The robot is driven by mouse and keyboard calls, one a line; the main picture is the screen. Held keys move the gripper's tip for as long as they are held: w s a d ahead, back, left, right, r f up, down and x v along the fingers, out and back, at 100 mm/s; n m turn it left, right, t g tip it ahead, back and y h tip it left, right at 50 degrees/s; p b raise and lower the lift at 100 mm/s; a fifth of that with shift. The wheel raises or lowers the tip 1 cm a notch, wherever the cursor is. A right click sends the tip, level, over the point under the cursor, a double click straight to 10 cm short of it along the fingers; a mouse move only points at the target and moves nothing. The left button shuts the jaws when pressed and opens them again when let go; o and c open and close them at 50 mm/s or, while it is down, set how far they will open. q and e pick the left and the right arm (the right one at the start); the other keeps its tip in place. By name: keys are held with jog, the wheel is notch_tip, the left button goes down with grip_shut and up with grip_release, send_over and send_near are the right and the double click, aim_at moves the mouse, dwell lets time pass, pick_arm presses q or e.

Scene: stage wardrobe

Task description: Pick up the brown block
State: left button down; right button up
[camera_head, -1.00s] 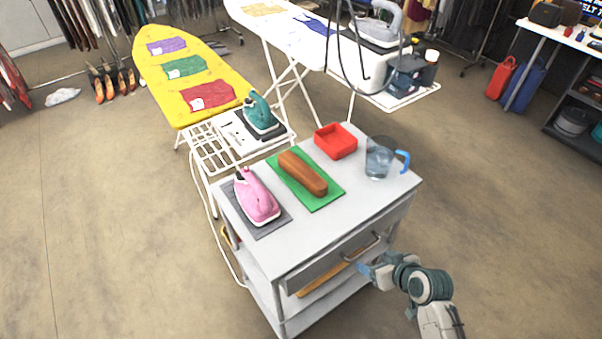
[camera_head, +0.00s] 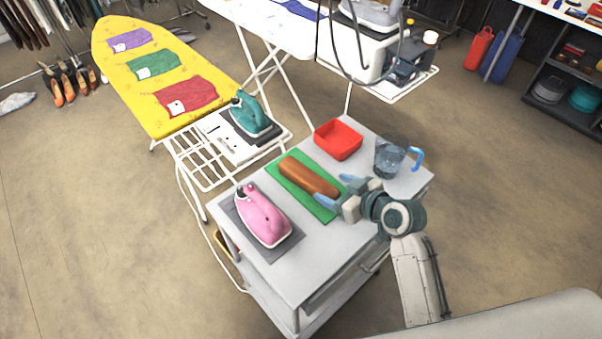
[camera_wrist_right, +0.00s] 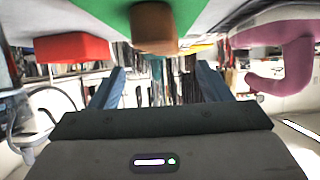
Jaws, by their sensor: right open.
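The brown block (camera_head: 308,178), long with rounded edges, lies on a green mat (camera_head: 327,212) on the grey cart top. In the right wrist view the block (camera_wrist_right: 154,28) shows end-on at the top, ahead of the fingers, on the green mat (camera_wrist_right: 112,10). My right gripper (camera_head: 335,190) is open and empty. Its blue fingertips point toward the near right end of the block in the head view. The wrist view shows the two fingers (camera_wrist_right: 160,88) spread apart with nothing between them. My left gripper is not in view.
On the cart top (camera_head: 300,272) stand a pink iron (camera_head: 262,214) on a grey mat, a red tray (camera_head: 338,139) and a clear jug with a blue handle (camera_head: 389,160). A teal iron (camera_head: 249,115) rests on the yellow ironing board's rack. Open floor lies left of the cart.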

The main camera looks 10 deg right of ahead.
aim_at(309, 177)
jog(key=x, duration=0.2)
jog(key=shift+w+a+f, duration=0.1)
jog(key=shift+w+a, duration=0.15)
jog(key=shift+w+a+p, duration=0.15)
jog(key=shift+w+p, duration=0.1)
jog(key=shift+p, duration=0.15)
jog(key=p+x, duration=0.1)
jog(key=x, duration=0.3)
jog(key=shift+w+a+p, duration=0.1)
jog(key=shift+a+p, duration=0.15)
jog(key=shift+p, duration=0.15)
jog(key=shift+w+a+f, duration=0.15)
jog(key=shift+w, duration=0.15)
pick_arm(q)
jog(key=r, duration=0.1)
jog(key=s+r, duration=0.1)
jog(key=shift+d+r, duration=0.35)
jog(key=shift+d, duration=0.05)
pick_arm(e)
jog(key=shift+c, duration=0.2)
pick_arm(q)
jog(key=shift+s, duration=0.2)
pick_arm(e)
jog(key=c, duration=1.3)
